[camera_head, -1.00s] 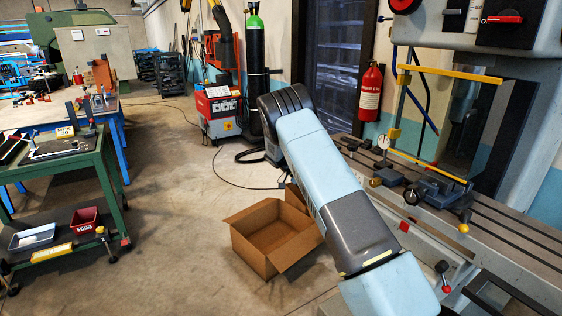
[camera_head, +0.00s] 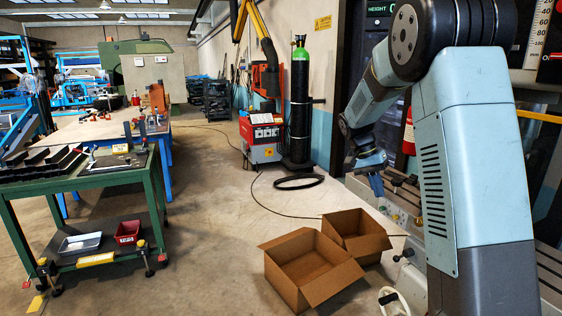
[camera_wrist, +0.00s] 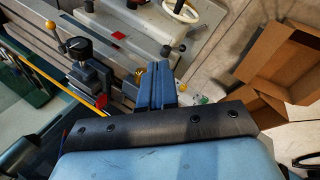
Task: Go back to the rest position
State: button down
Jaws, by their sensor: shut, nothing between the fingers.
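My gripper (camera_head: 375,184) shows in the camera_head view at the end of my blue and grey arm. The arm stands tall at the right and bends away toward the machine table. The gripper hangs beside the front of that table, pointing downward. In the camera_wrist view its two blue fingers (camera_wrist: 157,86) lie together with nothing held. The fingertips appear over the machine's front edge, but I cannot tell how far above or in front of it they are.
The machine table (camera_head: 540,262), partly hidden by my arm, has levers and a white handwheel (camera_head: 396,303). Two open cardboard boxes (camera_head: 318,291) stand on the floor. A green bench (camera_head: 158,190) holds dark trays at left. Concrete floor (camera_head: 210,215) is clear between them.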

jog(key=s+a+r+n+t+y, duration=0.1)
jog(key=s+r+n+t, duration=0.1)
jog(key=s, duration=0.8)
jog(key=s+a+r+n+t+y, duration=0.1)
jog(key=s+r, duration=0.4)
jog(key=s, duration=0.6)
jog(key=s+a+r+n+t+y, duration=0.2)
jog(key=s+a+r+n+t, duration=0.1)
jog(key=s, duration=0.8)
jog(key=shift+s+a+r+n+t, duration=0.25)
jog(key=shift+n+t, duration=0.35)
jog(key=shift+t, duration=0.6)
jog(key=shift+w+d, duration=0.1)
